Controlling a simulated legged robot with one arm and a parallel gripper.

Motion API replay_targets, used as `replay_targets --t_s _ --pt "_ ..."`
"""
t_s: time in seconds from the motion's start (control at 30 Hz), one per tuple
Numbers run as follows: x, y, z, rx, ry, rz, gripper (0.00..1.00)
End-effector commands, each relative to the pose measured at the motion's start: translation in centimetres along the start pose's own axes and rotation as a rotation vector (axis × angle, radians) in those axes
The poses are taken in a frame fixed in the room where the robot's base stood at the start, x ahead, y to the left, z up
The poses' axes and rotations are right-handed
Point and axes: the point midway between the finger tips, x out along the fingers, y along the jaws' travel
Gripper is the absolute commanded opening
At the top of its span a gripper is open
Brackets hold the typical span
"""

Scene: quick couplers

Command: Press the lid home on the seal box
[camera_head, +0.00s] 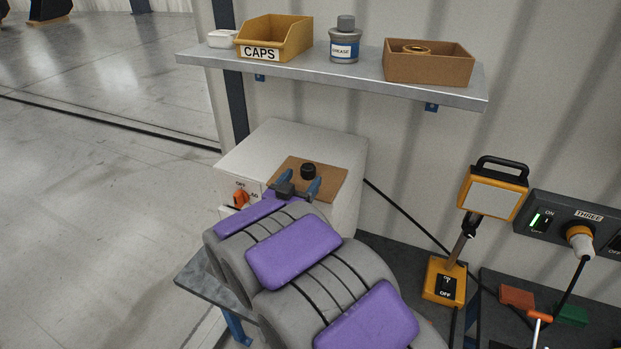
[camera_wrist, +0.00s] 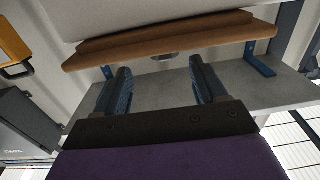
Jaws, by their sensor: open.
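A flat brown panel (camera_head: 333,178) with a round black knob (camera_head: 308,171) lies on top of a white box (camera_head: 338,150). No readable label names the seal box or its lid; this knobbed panel looks like the lid. I cannot tell how it is seated. My gripper (camera_head: 297,184) is open, just in front of the knob in the head view, partly covering the panel. In the wrist view, which looks upside down, my open blue fingers (camera_wrist: 158,75) point toward the brown panel (camera_wrist: 225,40). The knob (camera_wrist: 168,57) shows between them, apparently without contact.
A grey shelf (camera_head: 350,78) above holds a yellow CAPS bin (camera_head: 293,35), a grease jar (camera_head: 344,48) and a cardboard box (camera_head: 428,68). An orange switch (camera_head: 240,198) is on the white box's front. A yellow lamp (camera_head: 480,190) and a socket strip (camera_head: 560,210) stand right.

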Motion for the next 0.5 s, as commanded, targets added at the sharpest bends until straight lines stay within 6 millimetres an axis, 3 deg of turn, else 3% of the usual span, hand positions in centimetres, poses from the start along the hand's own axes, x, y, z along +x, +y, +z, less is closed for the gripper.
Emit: replay_targets --t_s 0.27,0.5 --pt "1.9 -0.3 0.0 0.001 0.001 -0.002 0.71" --pt "5.3 0.4 0.1 0.003 0.001 0.001 0.71"
